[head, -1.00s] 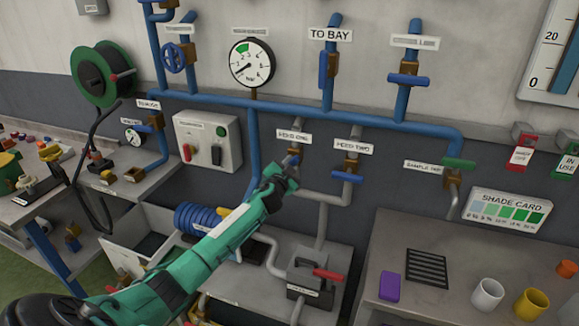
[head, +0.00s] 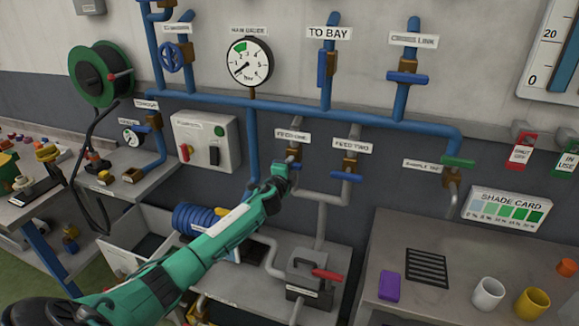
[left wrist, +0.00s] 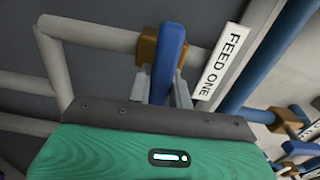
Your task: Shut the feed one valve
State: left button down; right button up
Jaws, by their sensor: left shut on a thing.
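The feed one valve has a brass body (left wrist: 147,46) and a blue lever handle (left wrist: 170,50), under a white FEED ONE label (left wrist: 222,62). In the left wrist view the handle points toward my gripper and lies roughly across the grey pipe. My left gripper (left wrist: 164,90) is shut on this handle, one finger on each side. In the head view my left gripper (head: 284,168) is at the valve below its label (head: 292,136) and hides most of the handle. My right gripper is not in view.
The feed two valve (head: 347,171) sits close to the right, its blue handle across its pipe. A control box (head: 207,142) is on the wall to the left. Below are a grey box with a red handle (head: 326,274) and a blue coil (head: 195,218).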

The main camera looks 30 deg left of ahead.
pick_arm(q)
jog(key=shift+m, duration=0.5)
jog(key=c, duration=1.3)
grip_release()
jog(key=shift+d, duration=0.1)
jog(key=shift+s, duration=0.1)
jog(key=shift+s+f, duration=0.1)
jog(key=shift+s, duration=0.2)
jog(key=shift+b+v, duration=1.65)
jog(key=shift+v, duration=4.85)
